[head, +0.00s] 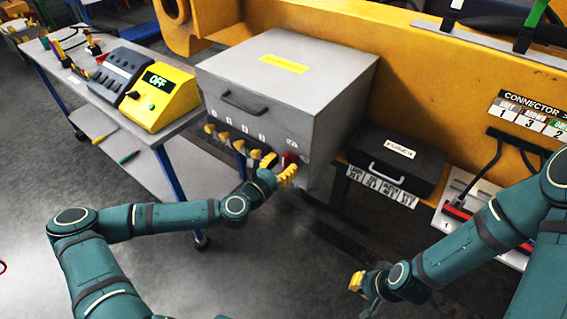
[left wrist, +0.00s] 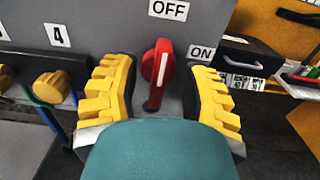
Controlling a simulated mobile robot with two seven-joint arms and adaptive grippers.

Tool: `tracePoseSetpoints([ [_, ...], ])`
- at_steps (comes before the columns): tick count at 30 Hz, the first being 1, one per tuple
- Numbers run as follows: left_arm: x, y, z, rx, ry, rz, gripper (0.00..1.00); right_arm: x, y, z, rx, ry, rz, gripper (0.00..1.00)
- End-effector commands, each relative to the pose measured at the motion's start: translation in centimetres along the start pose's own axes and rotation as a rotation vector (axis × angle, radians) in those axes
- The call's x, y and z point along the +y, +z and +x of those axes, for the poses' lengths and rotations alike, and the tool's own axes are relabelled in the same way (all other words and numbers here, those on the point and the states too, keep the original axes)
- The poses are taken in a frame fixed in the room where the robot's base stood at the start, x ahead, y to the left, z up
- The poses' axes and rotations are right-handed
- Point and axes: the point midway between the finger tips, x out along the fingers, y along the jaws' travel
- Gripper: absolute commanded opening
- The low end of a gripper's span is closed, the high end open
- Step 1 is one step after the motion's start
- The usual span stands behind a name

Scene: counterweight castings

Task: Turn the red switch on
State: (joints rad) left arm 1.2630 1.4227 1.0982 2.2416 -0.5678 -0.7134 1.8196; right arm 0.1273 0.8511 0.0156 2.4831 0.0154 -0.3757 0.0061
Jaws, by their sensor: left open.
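The red switch (left wrist: 158,68) is on the front of the grey box, with its white-marked handle upright, pointing toward the OFF label (left wrist: 169,9). The ON label (left wrist: 202,52) is to its right. The switch shows in part in the head view (head: 289,158), behind my left gripper (head: 278,173). My left gripper (left wrist: 165,92) is open, with one yellow finger on each side of the switch and a gap on both sides. My right gripper (head: 360,284) is low at the lower right, away from the box; its fingers are too small to judge.
The grey box (head: 285,80) has several yellow knobs (head: 238,142) left of the switch. A yellow unit (head: 160,97) on the table displays OFF. A black case (head: 398,160) sits right of the box. Open floor lies in front.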

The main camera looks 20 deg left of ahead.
Motion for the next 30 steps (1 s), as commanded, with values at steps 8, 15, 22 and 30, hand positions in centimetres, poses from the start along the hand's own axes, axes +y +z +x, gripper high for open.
tracePoseSetpoints([
  [8,-0.02,-0.01,0.49,0.000,0.000,-0.001,0.44,-0.01,-0.01,-0.01,0.000,0.000,0.000,0.00],
  [15,-0.02,-0.02,0.47,0.000,0.000,-0.001,0.00,-0.01,-0.01,-0.01,0.000,0.000,0.000,0.00],
  [22,-0.01,-0.01,0.47,0.000,0.000,0.002,0.00,0.00,0.00,0.00,0.000,0.000,0.000,0.00],
  [30,-0.05,-0.03,0.49,-0.001,0.000,0.068,0.00,0.09,0.11,0.25,-0.002,0.000,-0.001,0.00],
])
